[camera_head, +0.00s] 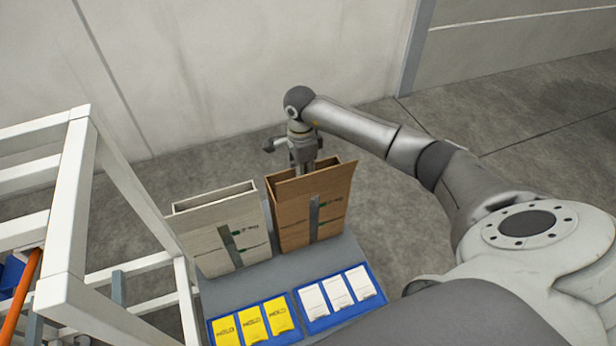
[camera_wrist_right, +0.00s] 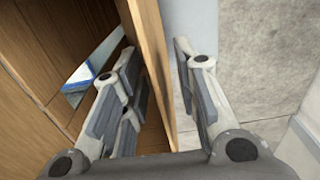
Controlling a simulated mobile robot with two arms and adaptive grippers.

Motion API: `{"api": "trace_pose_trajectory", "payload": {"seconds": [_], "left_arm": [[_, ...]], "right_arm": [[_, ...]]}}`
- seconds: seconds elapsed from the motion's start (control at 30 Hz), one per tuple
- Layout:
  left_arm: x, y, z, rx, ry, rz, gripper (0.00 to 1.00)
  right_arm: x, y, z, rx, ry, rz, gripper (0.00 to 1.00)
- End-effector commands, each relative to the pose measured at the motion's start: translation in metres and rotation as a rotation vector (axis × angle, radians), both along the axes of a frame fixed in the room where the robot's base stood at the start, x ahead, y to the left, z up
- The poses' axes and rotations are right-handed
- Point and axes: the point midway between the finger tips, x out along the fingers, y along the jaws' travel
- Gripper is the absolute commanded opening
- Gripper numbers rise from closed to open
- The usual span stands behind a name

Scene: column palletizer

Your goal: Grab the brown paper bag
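The brown bag (camera_head: 293,215) looks like an upright, open-topped, wood-grained container with a grey strip and small green marks on its front. It stands at the back of the grey surface (camera_head: 240,285). My right gripper (camera_head: 305,165) points down at its top opening, its fingertips hidden behind the front panel in the head view. In the right wrist view, my right gripper (camera_wrist_right: 156,55) is open, with one finger inside the bag and the other outside. One brown wall (camera_wrist_right: 150,65) stands between the fingers, with visible gaps. My left gripper is not in view.
A similar pale container (camera_head: 205,250) stands just left of the brown one. In front are blue trays with yellow packets (camera_head: 253,326) and white packets (camera_head: 338,290). A white frame (camera_head: 130,195) rises at the left; a wall (camera_head: 250,70) is behind.

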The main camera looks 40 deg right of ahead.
Motion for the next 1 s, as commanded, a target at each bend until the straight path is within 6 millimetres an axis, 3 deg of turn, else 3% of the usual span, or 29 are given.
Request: {"api": "trace_pose_trajectory", "payload": {"seconds": [0.17, 0.37, 0.87, 1.0], "left_arm": [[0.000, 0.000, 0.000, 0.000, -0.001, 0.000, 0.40], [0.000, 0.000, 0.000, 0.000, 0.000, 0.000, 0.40], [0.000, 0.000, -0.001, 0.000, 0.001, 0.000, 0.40], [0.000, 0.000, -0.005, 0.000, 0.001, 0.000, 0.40]], "right_arm": [[0.000, 0.000, 0.000, 0.000, -0.001, 0.000, 0.26], [0.000, 0.000, 0.000, 0.000, -0.001, 0.000, 0.00], [0.001, 0.000, 0.002, 0.000, -0.002, 0.000, 0.00], [0.002, 0.000, 0.016, 0.001, -0.006, 0.001, 0.00]]}}
